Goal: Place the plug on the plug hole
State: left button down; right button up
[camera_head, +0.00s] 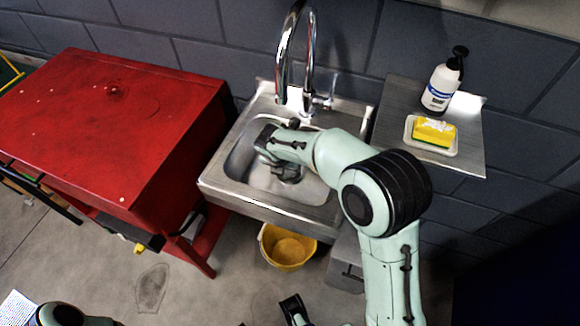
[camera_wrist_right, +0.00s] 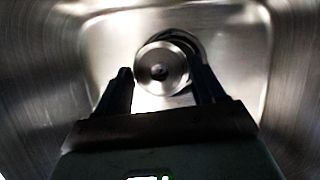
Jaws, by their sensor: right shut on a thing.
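The plug (camera_wrist_right: 161,68) is a round metal disc with a small dark centre, seen in the right wrist view between the two dark fingers of my right gripper (camera_wrist_right: 163,78). My right gripper is shut on it, low inside the sink basin. The plug hole (camera_wrist_right: 195,42) shows as a dark ring behind the plug, mostly covered by it and offset to its upper right. I cannot tell whether the plug touches it. In the head view my right gripper (camera_head: 287,173) hides the plug. A dark part of what seems my left gripper (camera_head: 295,310) shows at the bottom edge.
The metal sink (camera_head: 222,192) has a tall curved tap (camera_head: 283,55) at its back. A red cabinet (camera_head: 120,110) stands left. A metal shelf (camera_head: 400,98) at right holds a soap bottle (camera_head: 440,88) and a sponge (camera_head: 434,131). A yellow bucket (camera_head: 287,249) stands below.

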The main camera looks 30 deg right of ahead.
jog(key=shift+s+d+f, duration=0.5)
jog(key=shift+d+f, duration=0.05)
jog(key=shift+d, duration=0.1)
jog(key=shift+w, duration=0.1)
jog(key=shift+f, duration=0.1)
jog(key=shift+f+b, duration=0.15)
jog(key=shift+b, duration=0.15)
jog(key=o, duration=1)
jog(key=shift+o, duration=0.2)
